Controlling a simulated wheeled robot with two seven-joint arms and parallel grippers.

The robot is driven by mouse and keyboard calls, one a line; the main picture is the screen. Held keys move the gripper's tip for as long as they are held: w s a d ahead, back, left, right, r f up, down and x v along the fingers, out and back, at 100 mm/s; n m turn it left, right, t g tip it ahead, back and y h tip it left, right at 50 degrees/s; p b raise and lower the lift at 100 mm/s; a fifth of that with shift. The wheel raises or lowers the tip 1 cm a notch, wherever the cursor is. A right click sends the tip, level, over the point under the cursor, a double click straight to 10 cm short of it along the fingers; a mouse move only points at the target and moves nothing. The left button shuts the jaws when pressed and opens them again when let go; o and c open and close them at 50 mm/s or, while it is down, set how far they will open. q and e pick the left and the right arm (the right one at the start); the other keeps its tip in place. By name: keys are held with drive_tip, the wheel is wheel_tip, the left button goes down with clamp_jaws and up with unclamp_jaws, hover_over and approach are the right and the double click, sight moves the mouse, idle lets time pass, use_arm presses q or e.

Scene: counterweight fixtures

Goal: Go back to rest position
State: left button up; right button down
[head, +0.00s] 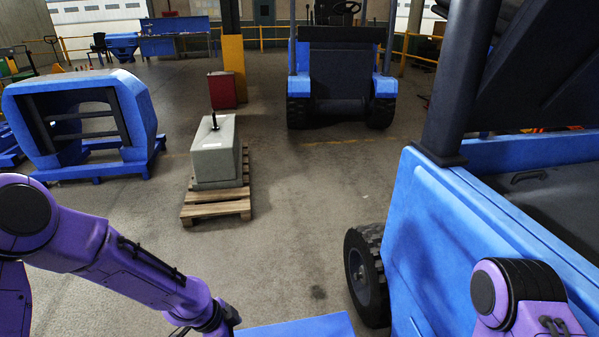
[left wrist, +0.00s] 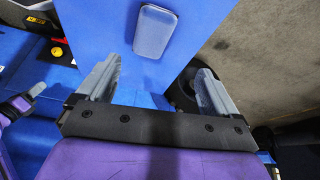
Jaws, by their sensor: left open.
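My left arm (head: 130,265) comes in from the left in the head view and runs down past the bottom edge, so its gripper is out of that view. In the left wrist view my left gripper (left wrist: 158,68) is open, its two grey fingers wide apart with nothing between them. A rounded grey-blue block (left wrist: 155,31) lies on a blue surface beyond the fingertips, apart from them. My right arm (head: 520,295) shows at the lower right of the head view, its gripper out of frame. A purple part with a grey finger (left wrist: 38,89), probably my right gripper, shows at the left wrist view's left edge.
A blue vehicle (head: 440,240) with a black wheel (head: 366,275) stands close on the right. A blue panel edge (head: 300,326) is at the bottom. A grey weight (head: 213,155) sits on a wooden pallet (head: 217,203). A blue frame (head: 135,110) stands left. Floor between is clear.

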use_arm(q)
drive_tip(key=s+a+f+n+t+y+p, duration=0.2)
drive_tip(key=a+n+t+y, duration=0.3)
drive_tip(key=n, duration=1)
drive_tip(key=s+a+n+g+y+p, duration=0.1)
drive_tip(key=s+a+n+p, duration=0.1)
drive_tip(key=s, duration=0.7)
drive_tip(key=s+a+n+g+y+p, duration=0.1)
drive_tip(key=s+a+n+g+p, duration=0.1)
drive_tip(key=s, duration=0.8)
drive_tip(key=shift+s+a+f+n+p, duration=0.35)
drive_tip(key=shift+a+n+p, duration=0.3)
drive_tip(key=shift+a, duration=0.45)
drive_tip(key=shift+w, duration=0.1)
